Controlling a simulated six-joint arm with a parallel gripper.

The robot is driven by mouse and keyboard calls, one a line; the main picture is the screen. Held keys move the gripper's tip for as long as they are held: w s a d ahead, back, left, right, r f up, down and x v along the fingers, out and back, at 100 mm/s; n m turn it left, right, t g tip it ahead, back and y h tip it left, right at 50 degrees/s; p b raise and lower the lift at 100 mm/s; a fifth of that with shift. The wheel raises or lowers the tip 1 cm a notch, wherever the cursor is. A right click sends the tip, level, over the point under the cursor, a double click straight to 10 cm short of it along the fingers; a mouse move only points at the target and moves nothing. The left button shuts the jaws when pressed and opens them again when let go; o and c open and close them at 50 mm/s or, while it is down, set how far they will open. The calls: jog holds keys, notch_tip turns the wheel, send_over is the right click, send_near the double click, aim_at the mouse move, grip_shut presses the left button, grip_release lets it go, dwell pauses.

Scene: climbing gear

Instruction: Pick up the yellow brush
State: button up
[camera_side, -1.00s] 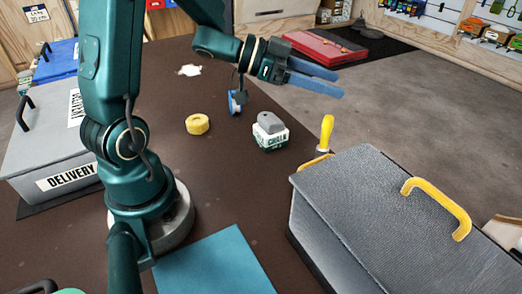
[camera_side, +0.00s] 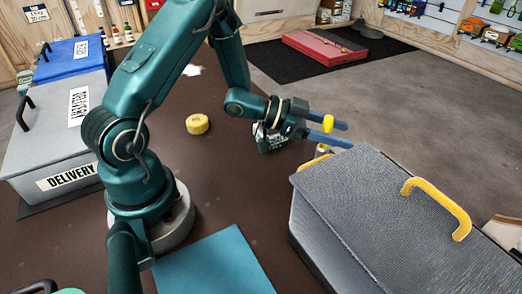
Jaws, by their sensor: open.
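The yellow brush (camera_side: 328,123) stands upright behind the grey box, with its yellow handle up and a pale lower part (camera_side: 321,150). My gripper (camera_side: 348,136) is open, with its two blue fingers reaching right at the height of the brush handle. The handle shows between and across the fingers, and the lower finger hides part of it. I cannot tell whether the fingers touch it. The foot of the brush is partly hidden by the grey box.
A grey box with a yellow handle (camera_side: 439,206) stands close, right of the brush. A chalk box (camera_side: 266,142) is partly hidden under my wrist. A yellow tape roll (camera_side: 197,124) and a teal mat (camera_side: 217,265) lie on the brown table. Delivery boxes (camera_side: 45,150) stand left.

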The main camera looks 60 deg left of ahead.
jog(key=shift+w+d+f, duration=0.1)
jog(key=shift+w+d, duration=0.05)
jog(key=shift+w, duration=0.15)
grip_shut()
